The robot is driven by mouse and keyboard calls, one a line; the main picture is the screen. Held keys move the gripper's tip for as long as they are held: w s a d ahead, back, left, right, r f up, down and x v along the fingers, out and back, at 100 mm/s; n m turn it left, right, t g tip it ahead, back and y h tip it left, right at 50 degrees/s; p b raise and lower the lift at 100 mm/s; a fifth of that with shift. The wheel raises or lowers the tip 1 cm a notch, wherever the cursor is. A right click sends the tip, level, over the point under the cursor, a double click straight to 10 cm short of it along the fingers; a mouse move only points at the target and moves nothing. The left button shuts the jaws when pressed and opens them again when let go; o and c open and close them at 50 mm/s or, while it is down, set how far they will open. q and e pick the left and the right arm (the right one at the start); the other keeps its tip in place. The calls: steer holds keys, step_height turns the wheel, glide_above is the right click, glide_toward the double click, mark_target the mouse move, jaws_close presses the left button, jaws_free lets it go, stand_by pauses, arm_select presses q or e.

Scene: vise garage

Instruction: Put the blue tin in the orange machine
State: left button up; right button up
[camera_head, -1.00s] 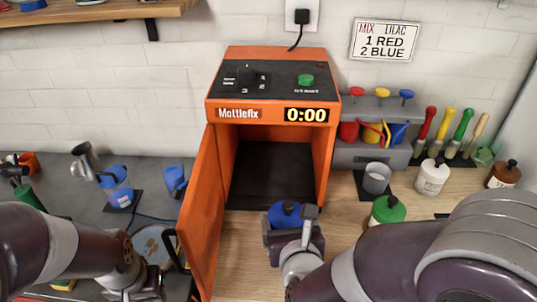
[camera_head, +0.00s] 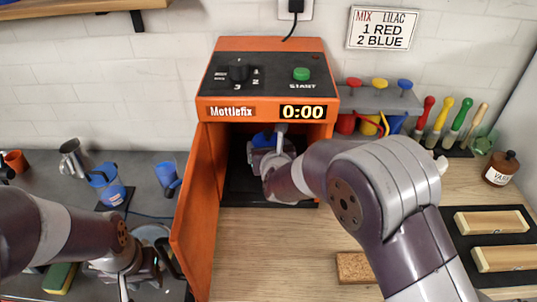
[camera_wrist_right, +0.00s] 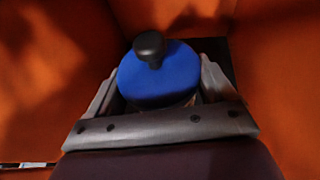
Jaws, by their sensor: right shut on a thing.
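The orange machine (camera_head: 210,215) stands against the back wall with its door swung open to the left and its display at 0:00. My right gripper (camera_head: 268,146) is inside its chamber, shut on the blue tin (camera_head: 263,138). In the right wrist view the tin (camera_wrist_right: 158,75) shows its blue lid and black knob, upright between the two fingers of the right gripper (camera_wrist_right: 160,95), with orange walls around. Whether the tin touches the chamber floor cannot be told. My left gripper (camera_head: 125,281) is low at the left, over the grey counter; its fingers are unclear.
Blue jugs (camera_head: 107,184) and a metal pitcher (camera_head: 75,160) stand on the left counter. A rack with coloured knobs (camera_head: 380,98) and several handled tools (camera_head: 441,120) are right of the machine. My right arm covers part of the wooden worktop (camera_head: 290,250).

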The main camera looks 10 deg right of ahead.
steer(key=shift+w+f, duration=0.15)
steer(key=shift+f, duration=1.7)
steer(key=o, duration=1.3)
steer(key=shift+c, duration=0.2)
steer(key=shift+r, duration=0.2)
steer(key=v, duration=1.2)
